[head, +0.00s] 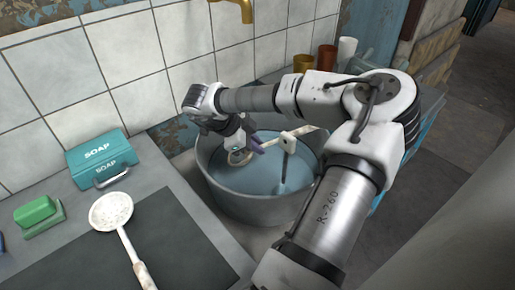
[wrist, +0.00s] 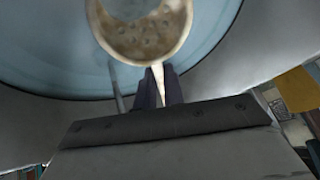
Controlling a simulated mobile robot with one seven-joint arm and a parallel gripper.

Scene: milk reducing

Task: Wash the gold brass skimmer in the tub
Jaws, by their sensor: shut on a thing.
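The grey metal tub (head: 240,208) holds blue water and stands right of the counter. My gripper (head: 258,147) is inside the tub's outline, over the water. It is shut on the handle of a skimmer, whose round dull brownish-gold bowl (head: 240,157) shows beside the fingers. In the wrist view the pale handle lies between my fingertips (wrist: 159,88), and the perforated bowl (wrist: 145,32) with darker patches is over the blue water. I cannot tell whether the bowl touches the water. My arm hides the tub's right side.
A whitish, speckled skimmer (head: 112,211) lies on the counter, partly over a dark mat (head: 185,250). A teal soap box (head: 101,157) and a green block (head: 35,211) are nearby. A brass tap (head: 246,12) hangs above the tub. Several cups (head: 326,58) stand behind my arm.

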